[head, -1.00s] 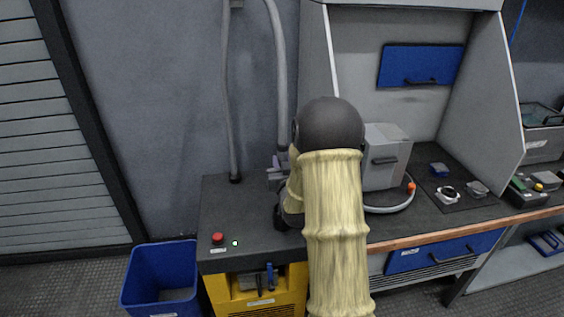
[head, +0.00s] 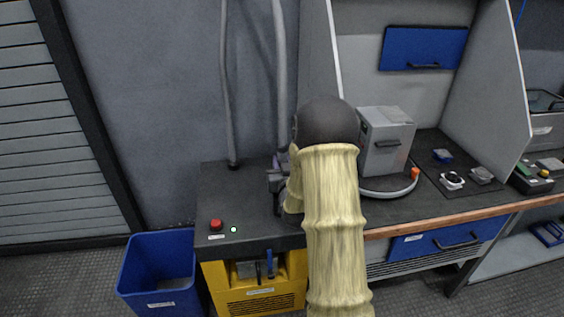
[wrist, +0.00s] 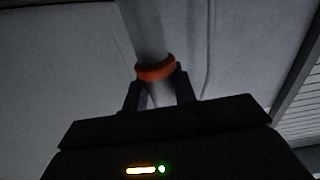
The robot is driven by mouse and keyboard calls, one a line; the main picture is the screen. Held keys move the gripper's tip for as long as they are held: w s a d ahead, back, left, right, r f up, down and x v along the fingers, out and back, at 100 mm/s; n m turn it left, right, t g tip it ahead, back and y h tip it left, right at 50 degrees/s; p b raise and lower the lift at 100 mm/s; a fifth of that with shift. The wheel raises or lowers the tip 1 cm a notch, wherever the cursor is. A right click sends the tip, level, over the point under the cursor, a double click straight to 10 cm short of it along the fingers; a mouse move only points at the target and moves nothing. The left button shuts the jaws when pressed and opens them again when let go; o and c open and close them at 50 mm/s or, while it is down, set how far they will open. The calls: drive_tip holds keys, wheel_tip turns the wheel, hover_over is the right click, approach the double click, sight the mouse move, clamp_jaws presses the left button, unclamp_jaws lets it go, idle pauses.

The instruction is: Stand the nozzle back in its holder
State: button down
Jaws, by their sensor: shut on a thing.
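The nozzle (wrist: 157,72) shows in the wrist view as a grey tube with an orange ring, running up between my fingers. My gripper (wrist: 160,95) is shut on it just below the ring. In the head view, the grey hose (head: 280,90) comes down to my gripper (head: 278,178) above the back of the dark bench. My arm hides most of the gripper and the nozzle's lower end there. I cannot make out the holder; my arm may cover it.
A second grey pipe (head: 229,100) meets the bench (head: 225,190) at the back left. A red button (head: 216,224) is at the front left. A grey box (head: 386,140) stands right of my arm. A blue bin (head: 160,272) is on the floor.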

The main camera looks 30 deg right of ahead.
drive_tip(key=shift+f+b, duration=2.5)
drive_tip(key=shift+f, duration=0.25)
drive_tip(key=c, duration=1.1)
unclamp_jaws()
drive_tip(key=shift+o, duration=0.2)
